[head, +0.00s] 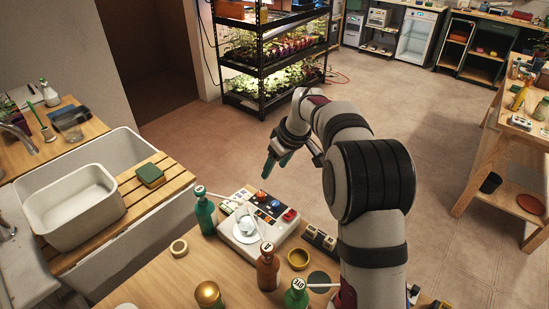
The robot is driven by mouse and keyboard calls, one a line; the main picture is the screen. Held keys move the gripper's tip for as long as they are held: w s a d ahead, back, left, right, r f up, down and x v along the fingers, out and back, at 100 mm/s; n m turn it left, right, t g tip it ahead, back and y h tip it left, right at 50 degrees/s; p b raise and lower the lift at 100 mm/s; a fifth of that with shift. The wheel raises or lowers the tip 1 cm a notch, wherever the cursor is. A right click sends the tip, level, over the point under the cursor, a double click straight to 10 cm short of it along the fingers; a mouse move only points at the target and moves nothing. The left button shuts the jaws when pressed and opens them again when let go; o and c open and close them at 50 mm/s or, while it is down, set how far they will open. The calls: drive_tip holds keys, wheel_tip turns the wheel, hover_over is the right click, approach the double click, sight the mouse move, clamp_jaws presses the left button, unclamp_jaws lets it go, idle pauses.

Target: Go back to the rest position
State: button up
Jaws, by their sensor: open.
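My arm rises from the right side of the wooden bench and reaches away from me. My gripper (276,165), with dark teal fingers, points down in the air beyond the bench's far edge. The fingers look spread, with nothing seen between them. Below and nearer stands a white device (243,242) with coloured buttons and a pale round knob, apart from the gripper.
A green bottle (205,215), a brown bottle (267,270) and another green bottle (296,296) stand around the device. A tape ring (179,248) lies left. A sink (105,150) with a white tub (72,208) is at left. The seedling rack (262,70) stands behind; open floor lies right.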

drive_tip(key=s+r+m, duration=0.4)
drive_tip(key=s+r, duration=0.1)
drive_tip(key=s, duration=0.7)
drive_tip(key=s+f+m+g, duration=0.1)
drive_tip(key=s+m, duration=0.2)
drive_tip(key=s, duration=0.6)
drive_tip(key=s+f+m+g, duration=0.1)
drive_tip(key=s+m, duration=0.2)
drive_tip(key=s, duration=0.7)
drive_tip(key=s+f+m+g+h, duration=0.1)
drive_tip(key=s+m, duration=0.2)
drive_tip(key=s, duration=0.7)
drive_tip(key=shift+s+d+g, duration=0.25)
drive_tip(key=shift+d+g, duration=0.05)
drive_tip(key=shift+d, duration=0.1)
